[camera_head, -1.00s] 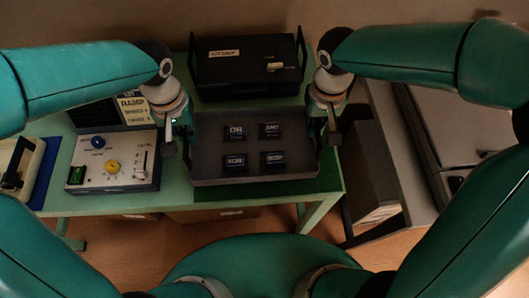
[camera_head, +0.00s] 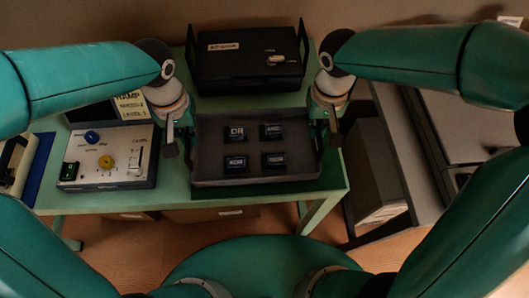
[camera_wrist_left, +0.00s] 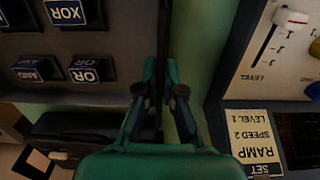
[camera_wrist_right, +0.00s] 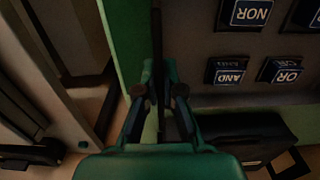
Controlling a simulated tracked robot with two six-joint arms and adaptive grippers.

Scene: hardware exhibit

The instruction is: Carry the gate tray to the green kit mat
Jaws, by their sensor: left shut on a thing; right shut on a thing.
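The gate tray (camera_head: 255,147) is a dark grey shallow tray with dark blocks labelled OR, AND, XOR and another gate name. My left gripper (camera_head: 170,148) is shut on its left side, and my right gripper (camera_head: 334,138) is shut on its right side. Both wrist views show the fingers closed on a thin upright edge of the tray. The tray looks level over the front right of the green table. A darker green strip, seemingly the kit mat (camera_head: 285,190), shows along the tray's front edge; the rest is hidden. I cannot tell whether they touch.
A black case (camera_head: 245,75) with upright side handles stands just behind the tray. A control panel (camera_head: 108,160) with knobs and a RAMP card (camera_head: 130,105) is close to the left. A grey cabinet (camera_head: 375,180) stands right of the table (camera_head: 330,185).

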